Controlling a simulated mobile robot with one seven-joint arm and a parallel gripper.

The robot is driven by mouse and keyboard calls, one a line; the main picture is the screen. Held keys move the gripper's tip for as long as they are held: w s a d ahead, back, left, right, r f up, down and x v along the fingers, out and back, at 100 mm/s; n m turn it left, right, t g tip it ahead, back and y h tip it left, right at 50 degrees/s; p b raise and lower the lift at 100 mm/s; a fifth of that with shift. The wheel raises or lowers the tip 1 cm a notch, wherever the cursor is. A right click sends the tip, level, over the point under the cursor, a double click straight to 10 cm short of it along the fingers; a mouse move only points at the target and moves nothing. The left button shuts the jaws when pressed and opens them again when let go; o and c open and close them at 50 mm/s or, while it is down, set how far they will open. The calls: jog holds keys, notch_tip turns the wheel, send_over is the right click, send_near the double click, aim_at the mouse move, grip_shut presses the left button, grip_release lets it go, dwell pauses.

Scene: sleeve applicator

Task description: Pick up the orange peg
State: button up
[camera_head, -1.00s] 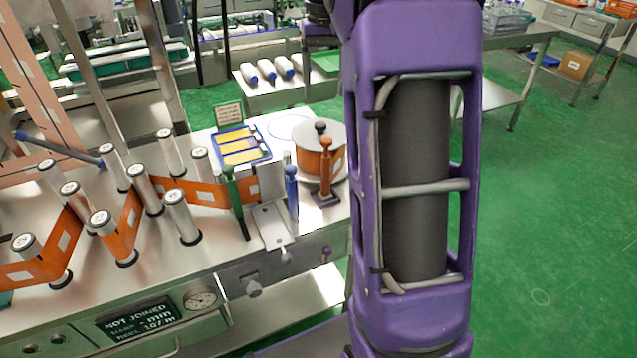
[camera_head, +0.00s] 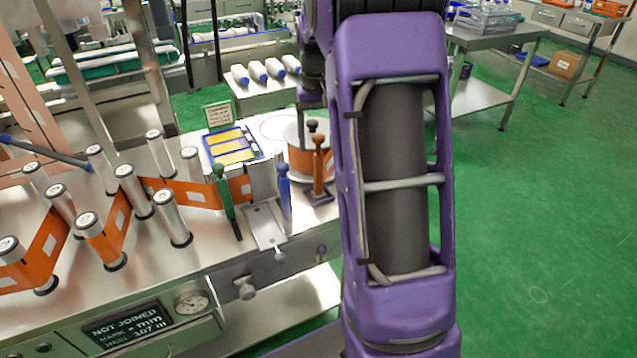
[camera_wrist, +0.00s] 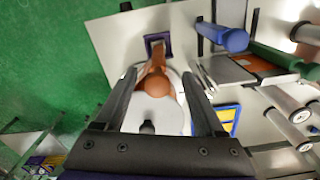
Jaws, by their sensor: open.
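The orange peg (camera_head: 319,168) stands upright on a small dark base at the right end of the steel bench, in front of the orange-banded reel (camera_head: 299,158). In the wrist view the peg's rounded top (camera_wrist: 157,86) lies between the two dark fingers of my gripper (camera_wrist: 159,74). The fingers are open, with a gap on either side of the peg. In the head view my gripper (camera_head: 312,103) is partly hidden by my arm, above and behind the peg.
A blue peg (camera_head: 284,190) and a green peg (camera_head: 224,192) stand left of the orange peg, by a steel plate (camera_head: 265,225). The reel's black knob (camera_wrist: 148,127) is close to my fingers. Rollers with orange web fill the left of the bench.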

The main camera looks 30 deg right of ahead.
aim_at(319, 153)
notch_tip(319, 153, down, 4)
jog(key=shift+w+d+r, duration=0.1)
jog(key=shift+d, duration=0.05)
grip_shut()
dwell(0.3)
jog(key=shift+r, duration=0.1)
dwell(1.0)
